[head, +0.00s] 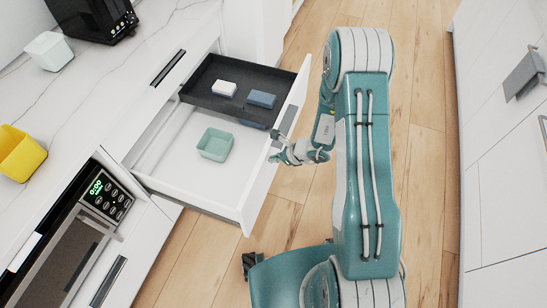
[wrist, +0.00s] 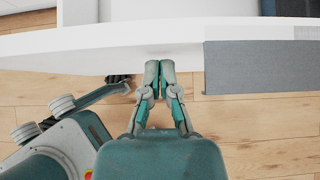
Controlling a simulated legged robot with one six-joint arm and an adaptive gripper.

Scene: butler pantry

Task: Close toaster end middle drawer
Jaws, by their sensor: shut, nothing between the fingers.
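The white drawer (head: 258,194) stands pulled far out of the counter. It holds a dark tray at the back and a green box on its white floor. My gripper (head: 274,154) is shut and empty at the outer side of the drawer front, near the grey handle (head: 288,119). In the wrist view, the closed fingertips (wrist: 159,63) are at the white drawer front (wrist: 95,43), left of the grey handle (wrist: 255,66). Whether they touch it, I cannot tell.
The dark tray (head: 205,98) holds a white block (head: 224,88) and blue blocks (head: 262,99). The green box (head: 215,144) lies nearer. A black appliance (head: 90,17), a pale cup (head: 49,51) and a yellow container (head: 20,152) stand on the counter. An oven (head: 62,262) is lower left. Wooden floor lies right.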

